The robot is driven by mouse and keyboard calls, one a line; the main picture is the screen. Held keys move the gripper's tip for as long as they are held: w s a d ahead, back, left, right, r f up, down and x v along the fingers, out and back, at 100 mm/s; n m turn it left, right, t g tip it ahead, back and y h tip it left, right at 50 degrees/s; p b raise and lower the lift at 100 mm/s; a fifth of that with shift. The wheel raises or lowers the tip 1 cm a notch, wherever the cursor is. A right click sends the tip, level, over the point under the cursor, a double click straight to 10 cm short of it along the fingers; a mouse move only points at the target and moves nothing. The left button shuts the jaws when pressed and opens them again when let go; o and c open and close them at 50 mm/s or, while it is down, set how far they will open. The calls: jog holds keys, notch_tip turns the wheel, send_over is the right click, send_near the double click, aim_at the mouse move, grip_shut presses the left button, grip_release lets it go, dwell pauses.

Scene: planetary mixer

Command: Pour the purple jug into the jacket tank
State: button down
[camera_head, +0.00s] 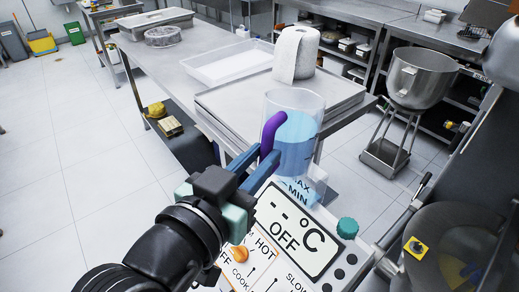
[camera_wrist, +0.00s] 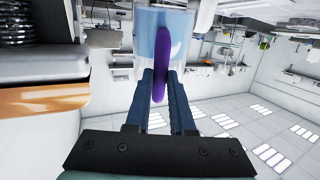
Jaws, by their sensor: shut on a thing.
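A clear jug with blue liquid (camera_head: 297,143) and a purple handle (camera_head: 270,132) is held up in the middle of the head view. My gripper (camera_head: 263,168) is shut on the purple handle, with its blue fingers on either side. In the wrist view the jug (camera_wrist: 150,25) is beyond the fingers and the purple handle (camera_wrist: 160,70) lies between them. The jug looks close to upright. A gauge marked MAX and MIN (camera_head: 298,188) shows just below the jug, on the machine's control panel (camera_head: 300,240). I cannot make out the jacket tank's opening.
A steel table (camera_head: 170,62) behind the jug carries a paper roll (camera_head: 296,52), a white tray (camera_head: 228,64) and a steel pan. A steel mixing bowl (camera_head: 420,78) stands on a stand at right. The machine's dark bowl area (camera_head: 450,250) is lower right.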

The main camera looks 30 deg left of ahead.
aim_at(266, 138)
jog(key=shift+s+r+g+p, duration=0.1)
jog(key=shift+r+g+p, duration=0.2)
jog(key=shift+r+p, duration=0.6)
jog(key=shift+f+p, duration=0.3)
jog(key=shift+r+p, duration=0.2)
jog(key=shift+p, duration=0.2)
jog(key=shift+r+p, duration=0.15)
jog(key=shift+p, duration=0.15)
jog(key=shift+r+g+p, duration=0.15)
jog(key=shift+g+p, duration=0.15)
jog(key=shift+p, duration=0.25)
jog(key=p, duration=0.2)
jog(key=shift+r+g+p, duration=0.3)
jog(key=shift+r+g, duration=0.1)
jog(key=shift+f, duration=0.15)
jog(key=shift+r+p, duration=0.2)
jog(key=shift+p, duration=0.1)
